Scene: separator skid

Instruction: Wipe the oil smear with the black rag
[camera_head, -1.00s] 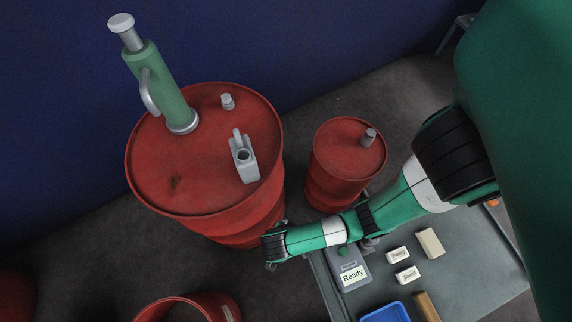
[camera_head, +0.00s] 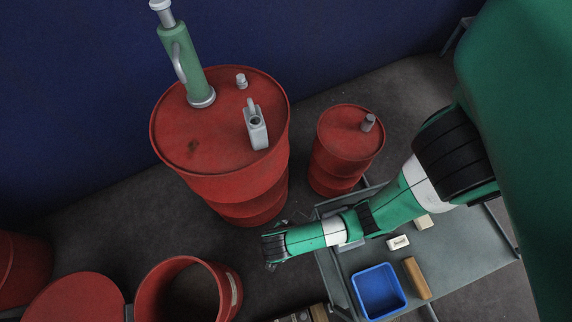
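I cannot make out a black rag in this view. My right arm comes in from the right across the grey table. Its wrist end, with the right gripper (camera_head: 270,265), hangs near the table's left edge, below and right of the large drum and apart from it. The fingers are mostly hidden, so their opening does not show. My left gripper is not in view.
A green pump (camera_head: 187,70), a grey can (camera_head: 256,128) and a small cap (camera_head: 241,81) stand on the large drum. A smaller drum (camera_head: 345,150) stands right. An open red drum (camera_head: 190,292) is below. The table (camera_head: 455,255) holds a blue bin (camera_head: 379,290) and blocks.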

